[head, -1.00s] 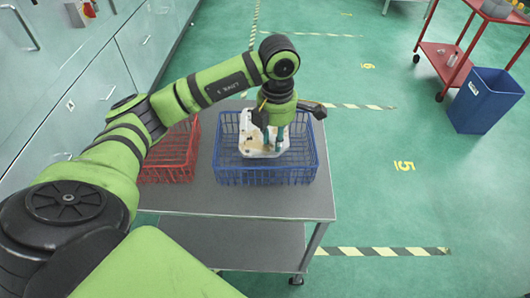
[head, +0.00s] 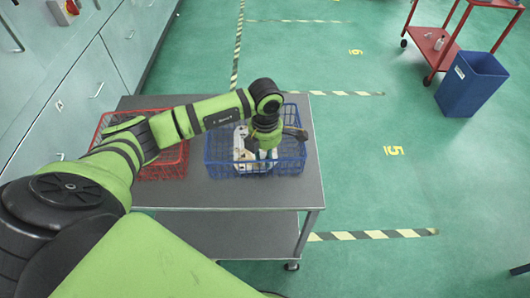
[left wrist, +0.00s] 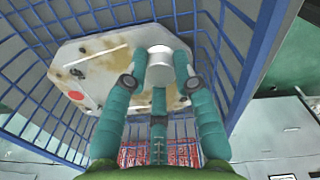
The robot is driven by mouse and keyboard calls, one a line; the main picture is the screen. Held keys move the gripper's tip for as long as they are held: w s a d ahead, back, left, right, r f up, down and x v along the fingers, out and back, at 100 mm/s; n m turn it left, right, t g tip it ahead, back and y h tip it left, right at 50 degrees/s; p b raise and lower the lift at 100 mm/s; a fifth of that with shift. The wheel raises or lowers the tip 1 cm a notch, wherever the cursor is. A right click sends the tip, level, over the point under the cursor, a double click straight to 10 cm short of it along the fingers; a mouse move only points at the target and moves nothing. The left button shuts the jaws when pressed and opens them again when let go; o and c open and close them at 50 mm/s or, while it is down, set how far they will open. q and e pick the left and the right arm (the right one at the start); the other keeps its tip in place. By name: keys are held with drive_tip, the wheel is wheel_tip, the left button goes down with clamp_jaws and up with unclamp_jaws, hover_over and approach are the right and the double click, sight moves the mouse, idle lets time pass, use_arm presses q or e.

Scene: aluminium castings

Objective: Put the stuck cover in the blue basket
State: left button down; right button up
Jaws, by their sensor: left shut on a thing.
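The cover (head: 243,146) is a whitish plate with brown stains; in the left wrist view the cover (left wrist: 98,65) also shows a red spot and a pale round boss. It is inside the blue basket (head: 227,171), with the blue wire walls around it in the left wrist view (left wrist: 235,75). I cannot tell whether it rests on the basket floor. My left gripper (head: 264,154) reaches down into the basket, and its teal fingers (left wrist: 158,70) are shut on the cover at the boss. My right gripper is not in view.
A red wire basket (head: 165,172) stands left of the blue one on the grey table (head: 235,195), partly hidden by my arm. Cabinets (head: 75,85) line the left. A blue bin (head: 470,85) and a red trolley (head: 428,42) stand on the floor at upper right.

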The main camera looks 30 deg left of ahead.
use_arm(q)
drive_tip(key=shift+f, duration=0.15)
drive_tip(key=c, duration=1.3)
unclamp_jaws()
drive_tip(key=shift+o, duration=0.2)
drive_tip(key=shift+r, duration=0.2)
wheel_tip(320, 180, up, 12)
drive_tip(key=b, duration=0.3)
drive_tip(key=shift+b, duration=0.3)
